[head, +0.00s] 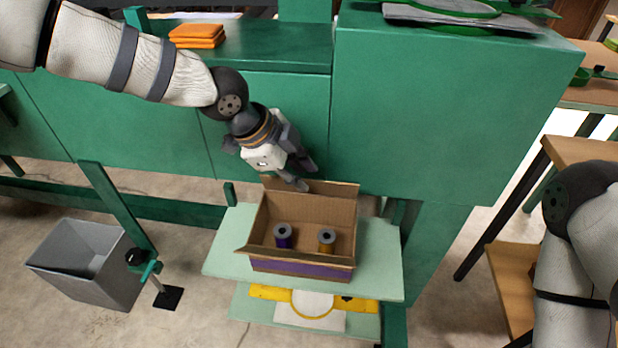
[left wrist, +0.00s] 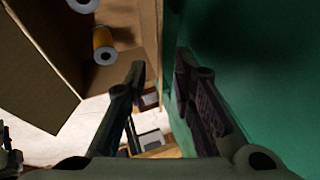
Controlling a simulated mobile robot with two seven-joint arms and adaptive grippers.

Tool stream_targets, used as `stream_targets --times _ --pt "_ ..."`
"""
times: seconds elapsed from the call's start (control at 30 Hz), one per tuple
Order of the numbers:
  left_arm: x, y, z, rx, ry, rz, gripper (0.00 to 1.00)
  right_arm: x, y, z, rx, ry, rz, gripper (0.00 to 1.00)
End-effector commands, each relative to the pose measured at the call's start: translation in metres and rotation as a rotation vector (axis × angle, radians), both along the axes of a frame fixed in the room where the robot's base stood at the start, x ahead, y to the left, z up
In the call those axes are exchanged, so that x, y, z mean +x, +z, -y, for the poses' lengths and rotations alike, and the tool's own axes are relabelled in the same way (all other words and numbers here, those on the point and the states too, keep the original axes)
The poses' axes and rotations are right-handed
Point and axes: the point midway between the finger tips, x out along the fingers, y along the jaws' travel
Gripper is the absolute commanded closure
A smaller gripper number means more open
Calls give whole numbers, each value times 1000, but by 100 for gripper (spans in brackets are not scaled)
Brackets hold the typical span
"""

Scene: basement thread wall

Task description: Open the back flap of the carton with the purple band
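The open brown carton (head: 258,220) with a purple band (head: 300,269) along its front stands on a pale green shelf (head: 380,260). Its back flap (head: 335,188) rises at the rear edge, close to the green cabinet. My left gripper (head: 305,176) is at the carton's back edge, near the flap. In the left wrist view its fingers (left wrist: 162,70) are apart, with the carton (left wrist: 50,60) on the left and green panel on the right. Whether they touch the flap is unclear. My right gripper is out of view.
The green cabinet (head: 430,110) stands close behind the carton. A grey bin (head: 85,265) is on the floor at left. Orange cloths (head: 197,36) lie on the green ledge. A lower shelf holds a yellow item (head: 268,292). Wooden shelves (head: 510,270) stand at right.

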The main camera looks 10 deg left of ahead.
Motion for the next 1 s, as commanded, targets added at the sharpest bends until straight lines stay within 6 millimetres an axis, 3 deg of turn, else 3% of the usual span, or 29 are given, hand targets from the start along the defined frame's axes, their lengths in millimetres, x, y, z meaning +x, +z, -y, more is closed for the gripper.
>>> stream_targets --times 0.13,0.47,0.6,0.83,1.0 --pt "7 -22 9 0 1 -4 77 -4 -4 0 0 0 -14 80" --pt "10 -26 12 0 1 2 77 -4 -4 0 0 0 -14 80" --pt "10 -26 12 0 1 2 100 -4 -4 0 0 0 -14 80" --pt "11 -27 12 0 2 -3 100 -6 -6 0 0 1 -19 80" --pt "18 -38 10 5 13 -102 100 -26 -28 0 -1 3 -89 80"
